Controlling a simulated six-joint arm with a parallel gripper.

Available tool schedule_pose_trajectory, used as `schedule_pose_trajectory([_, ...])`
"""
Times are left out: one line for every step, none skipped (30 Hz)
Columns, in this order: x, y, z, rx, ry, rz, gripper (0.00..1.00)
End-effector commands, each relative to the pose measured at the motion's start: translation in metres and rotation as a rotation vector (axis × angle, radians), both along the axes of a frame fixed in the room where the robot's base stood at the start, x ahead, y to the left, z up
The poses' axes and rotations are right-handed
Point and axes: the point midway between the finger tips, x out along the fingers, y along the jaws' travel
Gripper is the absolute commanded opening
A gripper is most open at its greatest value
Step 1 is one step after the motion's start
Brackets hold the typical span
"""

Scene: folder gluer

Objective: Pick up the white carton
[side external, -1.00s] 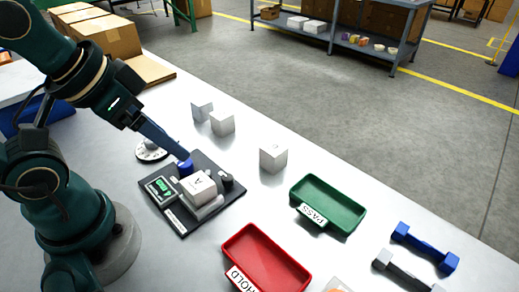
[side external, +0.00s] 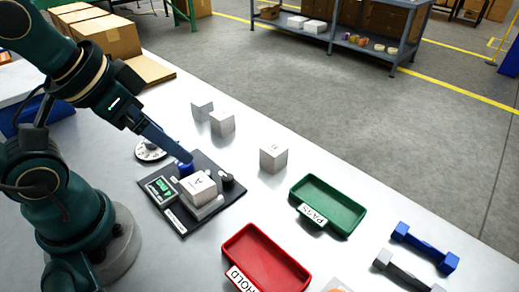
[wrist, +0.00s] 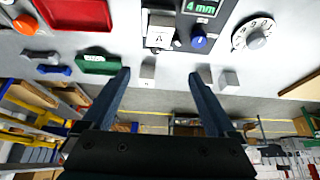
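Several white cartons are in view. One lettered carton (side external: 198,187) rests on the dark gauge plate (side external: 222,205) and also shows in the wrist view (wrist: 160,32). Three others stand on the table behind: one at far left (side external: 202,110), one beside it (side external: 222,123), and one to the right (side external: 273,158). Which one the task means I cannot tell. My gripper (wrist: 159,76) is open and empty, its two fingers wide apart. In the side view its tip (side external: 187,158) appears above the gauge plate, near the blue knob (side external: 185,168).
A green PASS tray (side external: 328,205) and a red HOLD tray (side external: 265,258) lie to the right. Blue (side external: 425,248) and grey (side external: 405,270) dumbbell-shaped parts lie farther right. The gauge's green display (side external: 160,187) and a round dial (side external: 152,151) are nearby. The table's far edge lies behind the cartons.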

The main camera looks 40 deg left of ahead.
Motion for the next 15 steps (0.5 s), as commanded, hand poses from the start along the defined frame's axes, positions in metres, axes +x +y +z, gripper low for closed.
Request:
schedule_pose_trajectory([0.0,0.0,0.0,0.0,0.0,0.0,0.92])
schedule_pose_trajectory([0.0,0.0,0.0,0.0,0.0,0.0,0.92])
schedule_pose_trajectory([0.0,0.0,0.0,0.0,0.0,0.0,0.92])
schedule_pose_trajectory([0.0,0.0,0.0,0.0,0.0,0.0,0.92])
schedule_pose_trajectory([0.0,0.0,0.0,0.0,0.0,0.0,0.92])
schedule_pose_trajectory([0.0,0.0,0.0,0.0,0.0,-0.001,0.92])
schedule_pose_trajectory([0.0,0.0,0.0,0.002,-0.001,-0.004,0.92])
schedule_pose_trajectory([0.001,0.0,0.002,0.007,-0.007,-0.012,0.92])
schedule_pose_trajectory([0.004,0.0,0.004,0.011,-0.007,-0.02,0.92])
schedule_pose_trajectory([0.006,0.0,0.003,0.014,0.002,-0.026,0.92])
schedule_pose_trajectory([0.007,0.0,0.002,0.017,0.015,-0.031,0.92])
schedule_pose_trajectory([0.01,0.0,0.001,0.02,0.036,-0.04,0.92])
schedule_pose_trajectory([0.012,0.0,-0.001,0.023,0.057,-0.047,0.92])
schedule_pose_trajectory([0.015,0.0,-0.004,0.025,0.08,-0.053,0.92])
schedule_pose_trajectory([0.018,-0.001,-0.008,0.029,0.116,-0.064,0.92])
